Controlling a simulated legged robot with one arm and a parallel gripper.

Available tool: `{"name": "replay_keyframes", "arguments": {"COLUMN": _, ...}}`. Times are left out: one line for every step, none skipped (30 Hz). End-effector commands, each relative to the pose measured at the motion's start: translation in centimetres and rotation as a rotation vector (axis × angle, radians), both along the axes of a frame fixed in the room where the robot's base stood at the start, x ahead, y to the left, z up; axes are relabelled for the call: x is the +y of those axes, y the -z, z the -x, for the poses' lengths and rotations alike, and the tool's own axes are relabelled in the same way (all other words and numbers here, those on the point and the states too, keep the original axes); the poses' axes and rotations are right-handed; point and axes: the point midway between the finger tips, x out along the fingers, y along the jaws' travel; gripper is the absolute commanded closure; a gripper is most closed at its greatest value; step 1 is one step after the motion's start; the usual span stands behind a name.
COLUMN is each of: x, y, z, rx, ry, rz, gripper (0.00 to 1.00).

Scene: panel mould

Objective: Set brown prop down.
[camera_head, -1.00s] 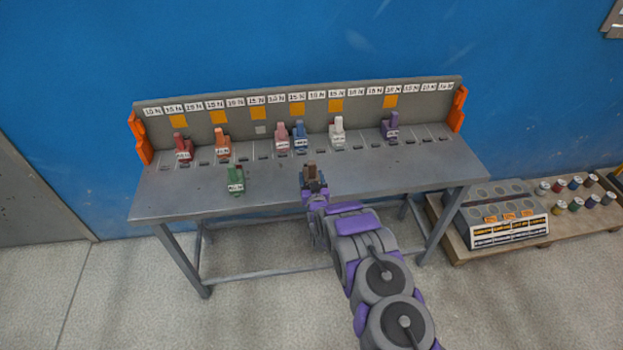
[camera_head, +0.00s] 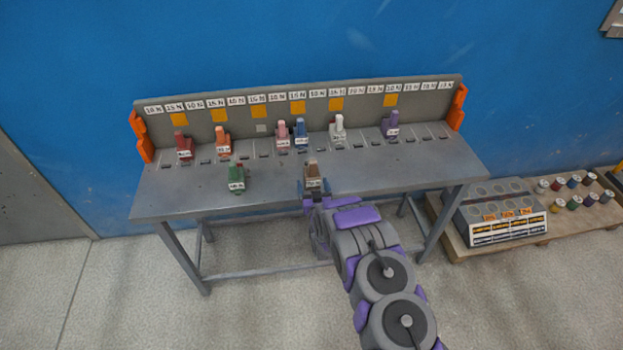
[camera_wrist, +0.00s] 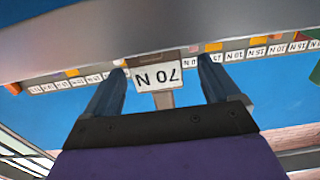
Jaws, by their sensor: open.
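The brown prop (camera_head: 312,172) stands near the front edge of the grey table (camera_head: 400,172), right of the green prop. It has a white label, which reads "70 N" upside down in the wrist view (camera_wrist: 159,75). My gripper (camera_head: 313,188) is at the front edge of the table, just in front of the brown prop. In the wrist view my gripper (camera_wrist: 165,85) has its two blue-grey fingers apart, one on each side of the labelled prop, with gaps beside the label. The prop's underside is hidden.
A green prop (camera_head: 236,178) stands at front left. Red (camera_head: 184,147), orange (camera_head: 222,142), pink (camera_head: 283,135), blue (camera_head: 300,133), white (camera_head: 339,129) and purple (camera_head: 391,125) props stand along the back row. The front right of the tabletop is clear.

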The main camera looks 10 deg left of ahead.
Motion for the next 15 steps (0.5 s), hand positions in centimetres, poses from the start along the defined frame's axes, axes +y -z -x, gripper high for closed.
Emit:
{"name": "replay_keyframes", "arguments": {"x": -0.2, "y": -0.1, "z": 0.7, "rx": 0.004, "ry": 0.000, "rz": 0.001, "gripper": 0.10}}
{"name": "replay_keyframes", "arguments": {"x": -0.4, "y": -0.1, "z": 1.2, "rx": 0.004, "ry": 0.000, "rz": 0.001, "gripper": 0.10}}
{"name": "replay_keyframes", "arguments": {"x": -0.6, "y": -0.1, "z": 1.8, "rx": 0.003, "ry": 0.000, "rz": 0.001, "gripper": 0.10}}
{"name": "replay_keyframes", "arguments": {"x": -0.7, "y": -0.1, "z": 2.2, "rx": 0.004, "ry": 0.001, "rz": 0.001, "gripper": 0.10}}
{"name": "replay_keyframes", "arguments": {"x": -0.8, "y": -0.1, "z": 2.6, "rx": 0.004, "ry": 0.001, "rz": 0.001, "gripper": 0.10}}
{"name": "replay_keyframes", "arguments": {"x": -1.0, "y": -0.1, "z": 3.2, "rx": 0.003, "ry": 0.001, "rz": 0.001, "gripper": 0.10}}
{"name": "replay_keyframes", "arguments": {"x": -1.1, "y": -0.1, "z": 3.6, "rx": 0.002, "ry": 0.001, "rz": 0.002, "gripper": 0.10}}
{"name": "replay_keyframes", "arguments": {"x": -1.3, "y": -0.2, "z": 4.0, "rx": 0.002, "ry": 0.000, "rz": 0.002, "gripper": 0.10}}
{"name": "replay_keyframes", "arguments": {"x": -1.4, "y": -0.1, "z": 4.5, "rx": 0.002, "ry": 0.000, "rz": 0.002, "gripper": 0.10}}
{"name": "replay_keyframes", "arguments": {"x": -1.5, "y": -0.1, "z": 4.9, "rx": 0.003, "ry": 0.000, "rz": 0.002, "gripper": 0.10}}
{"name": "replay_keyframes", "arguments": {"x": -1.6, "y": -0.1, "z": 5.2, "rx": 0.002, "ry": 0.000, "rz": 0.001, "gripper": 0.10}}
{"name": "replay_keyframes", "arguments": {"x": -1.7, "y": -0.2, "z": 5.6, "rx": 0.000, "ry": 0.000, "rz": 0.000, "gripper": 0.10}}
{"name": "replay_keyframes", "arguments": {"x": -1.7, "y": -0.2, "z": 5.9, "rx": -0.001, "ry": 0.000, "rz": 0.000, "gripper": 0.10}}
{"name": "replay_keyframes", "arguments": {"x": -1.8, "y": -0.2, "z": 6.1, "rx": -0.002, "ry": 0.000, "rz": -0.001, "gripper": 0.10}}
{"name": "replay_keyframes", "arguments": {"x": -1.9, "y": -0.1, "z": 6.4, "rx": -0.001, "ry": 0.000, "rz": 0.000, "gripper": 0.10}}
